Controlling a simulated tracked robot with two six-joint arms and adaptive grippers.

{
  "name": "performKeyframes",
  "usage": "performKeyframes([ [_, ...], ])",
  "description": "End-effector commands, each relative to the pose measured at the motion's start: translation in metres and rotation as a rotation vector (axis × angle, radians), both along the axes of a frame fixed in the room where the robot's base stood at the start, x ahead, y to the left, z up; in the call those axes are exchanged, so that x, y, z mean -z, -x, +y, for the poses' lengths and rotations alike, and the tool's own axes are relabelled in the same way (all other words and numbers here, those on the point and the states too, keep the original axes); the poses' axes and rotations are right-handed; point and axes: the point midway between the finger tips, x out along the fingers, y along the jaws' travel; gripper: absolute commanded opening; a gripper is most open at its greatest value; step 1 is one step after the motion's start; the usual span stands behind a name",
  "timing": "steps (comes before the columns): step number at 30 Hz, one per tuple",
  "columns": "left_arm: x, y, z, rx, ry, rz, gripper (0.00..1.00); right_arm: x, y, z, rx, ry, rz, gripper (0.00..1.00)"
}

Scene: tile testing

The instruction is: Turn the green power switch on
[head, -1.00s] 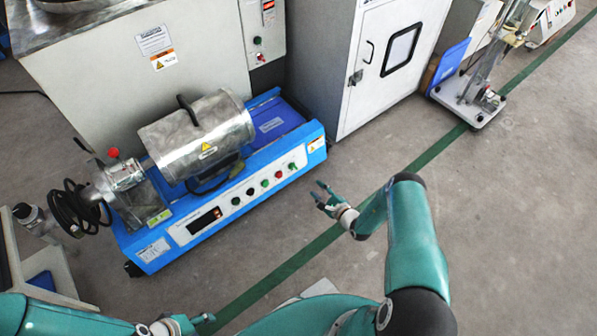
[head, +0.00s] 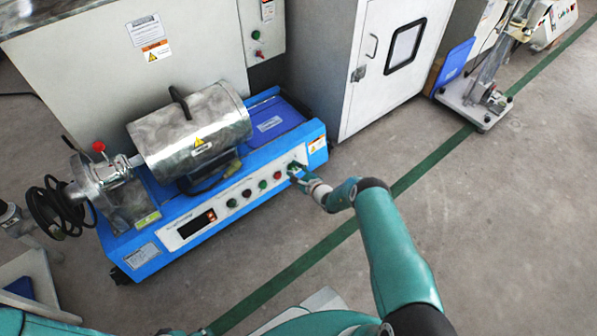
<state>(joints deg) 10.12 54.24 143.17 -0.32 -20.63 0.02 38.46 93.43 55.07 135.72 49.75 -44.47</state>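The row's rightmost control, green in the earlier view, is now mostly hidden behind my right gripper. I cannot read which control is the power switch. My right gripper (head: 294,173) is at that right end of the panel, its fingers over or against the control. Whether they touch it or are closed is unclear. Only a small part of my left gripper (head: 204,332) shows at the bottom edge.
A metal cylinder (head: 190,130) with a black handle lies on top of the machine. Large grey cabinets (head: 360,80) stand behind it. A green floor line (head: 290,272) runs diagonally across open grey floor, which is clear on the right.

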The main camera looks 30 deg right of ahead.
Motion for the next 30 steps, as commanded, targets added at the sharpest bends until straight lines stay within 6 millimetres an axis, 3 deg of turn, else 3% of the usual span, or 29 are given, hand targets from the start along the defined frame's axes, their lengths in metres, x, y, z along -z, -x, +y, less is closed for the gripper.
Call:
performKeyframes([
  [7, 0.0, 0.0, 0.0, 0.0, 0.0, 0.0, 0.52, 0.0, 0.0, 0.0, 0.0, 0.0, 0.0, 0.35],
  [13, 0.0, 0.0, 0.0, 0.0, 0.0, 0.0, 0.52, 0.0, 0.0, 0.0, 0.0, 0.001, 0.0, 0.01],
  [14, 0.0, 0.0, 0.0, 0.0, 0.0, 0.0, 0.52, -0.001, 0.0, 0.0, -0.001, 0.001, -0.001, 0.0],
  [18, 0.0, 0.0, 0.0, 0.0, 0.0, 0.0, 0.52, -0.001, -0.001, 0.001, -0.002, 0.002, -0.001, 0.0],
  [19, 0.0, 0.001, -0.003, 0.013, 0.001, 0.0, 0.52, 0.0, 0.0, -0.023, 0.006, 0.01, -0.003, 0.0],
  [21, 0.0, 0.0, 0.0, -0.001, 0.0, 0.0, 0.52, -0.002, -0.001, -0.01, 0.003, 0.003, -0.002, 0.0],
  [30, 0.004, 0.0, 0.0, 0.0, 0.0, 0.0, 0.52, -0.003, -0.002, -0.005, 0.018, -0.05, -0.001, 0.0],
])
